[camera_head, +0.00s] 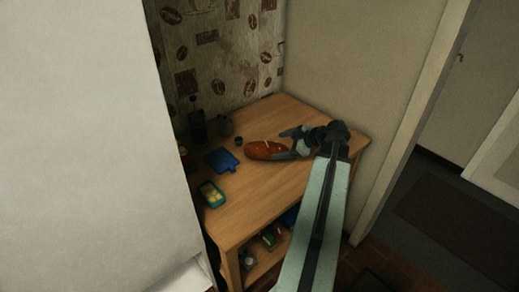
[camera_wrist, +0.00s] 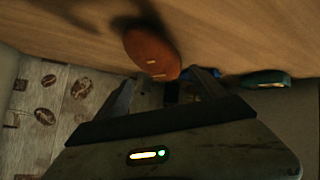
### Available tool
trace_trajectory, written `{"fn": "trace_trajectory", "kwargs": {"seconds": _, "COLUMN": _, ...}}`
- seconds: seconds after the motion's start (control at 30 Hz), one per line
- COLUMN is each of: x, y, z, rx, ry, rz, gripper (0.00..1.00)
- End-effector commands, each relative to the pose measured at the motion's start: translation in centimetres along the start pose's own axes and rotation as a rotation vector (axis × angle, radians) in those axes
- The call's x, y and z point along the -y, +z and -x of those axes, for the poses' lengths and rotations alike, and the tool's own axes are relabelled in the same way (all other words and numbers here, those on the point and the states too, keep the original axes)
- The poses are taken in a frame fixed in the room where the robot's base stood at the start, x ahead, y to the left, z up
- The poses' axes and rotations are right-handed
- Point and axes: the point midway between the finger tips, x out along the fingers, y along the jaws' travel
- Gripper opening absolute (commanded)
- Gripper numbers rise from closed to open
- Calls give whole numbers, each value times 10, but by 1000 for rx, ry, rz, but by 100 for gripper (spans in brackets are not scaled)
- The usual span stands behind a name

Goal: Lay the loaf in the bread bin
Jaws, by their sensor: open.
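The loaf (camera_head: 264,150), brown and oval with pale score marks, lies on the wooden table toward its back. In the wrist view the loaf (camera_wrist: 151,50) lies just beyond the fingertips, mostly toward the left finger. My gripper (camera_head: 283,145) is open, at the loaf's right end, with nothing held; its two fingers also show in the wrist view (camera_wrist: 168,76). Whether a finger touches the loaf I cannot tell. I cannot make out a bread bin in either view.
On the table (camera_head: 253,196) are a blue board (camera_head: 221,160), a green tray with yellow contents (camera_head: 212,194), a small dark jar (camera_head: 239,141) and dark bottles (camera_head: 198,126). Several items sit on the lower shelf. Walls close in behind and right; a white surface (camera_head: 95,130) stands left.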

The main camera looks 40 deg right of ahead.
Motion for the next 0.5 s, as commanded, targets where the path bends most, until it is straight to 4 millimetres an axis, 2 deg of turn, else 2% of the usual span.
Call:
{"fn": "trace_trajectory", "kwargs": {"seconds": 0.1, "x": -1, "y": 2, "z": 1, "rx": -1, "ry": 5, "rz": 4, "gripper": 81}}
{"fn": "trace_trajectory", "kwargs": {"seconds": 0.3, "x": 0, "y": 6, "z": -22, "rx": 1, "ry": 5, "rz": 0, "gripper": 81}}
{"fn": "trace_trajectory", "kwargs": {"seconds": 0.5, "x": -1, "y": 7, "z": -30, "rx": 2, "ry": 7, "rz": -1, "gripper": 81}}
